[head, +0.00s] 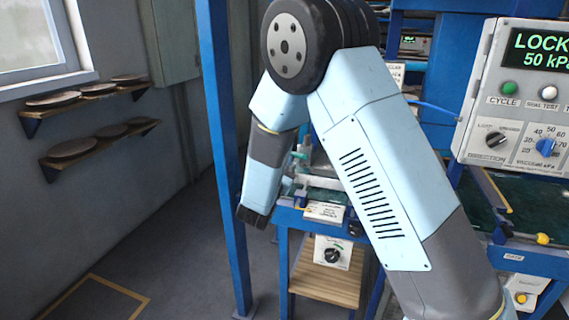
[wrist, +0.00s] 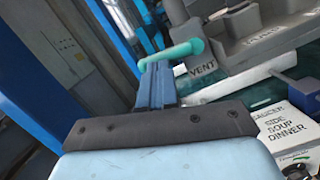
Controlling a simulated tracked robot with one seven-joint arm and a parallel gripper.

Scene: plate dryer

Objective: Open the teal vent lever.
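The teal vent lever (wrist: 178,51) is a rounded bar in the wrist view, beside a grey block marked VENT (wrist: 204,68). Its left end reaches over the tips of my gripper (wrist: 157,68). The blue fingers appear close together, but their gap is not clear. I cannot tell whether they touch the lever. In the head view the lever (head: 299,154) is a small teal spot just right of my arm, above the blue bench. My fingers are not clearly visible there.
A control box (head: 535,100) reading LOCK and 50 kPa stands at the right. A blue post (head: 222,150) rises left of my arm. A white card (wrist: 290,128) reading SIDE, SOUP, DINNER lies right of my gripper. Shelves with plates (head: 100,140) hang on the left wall.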

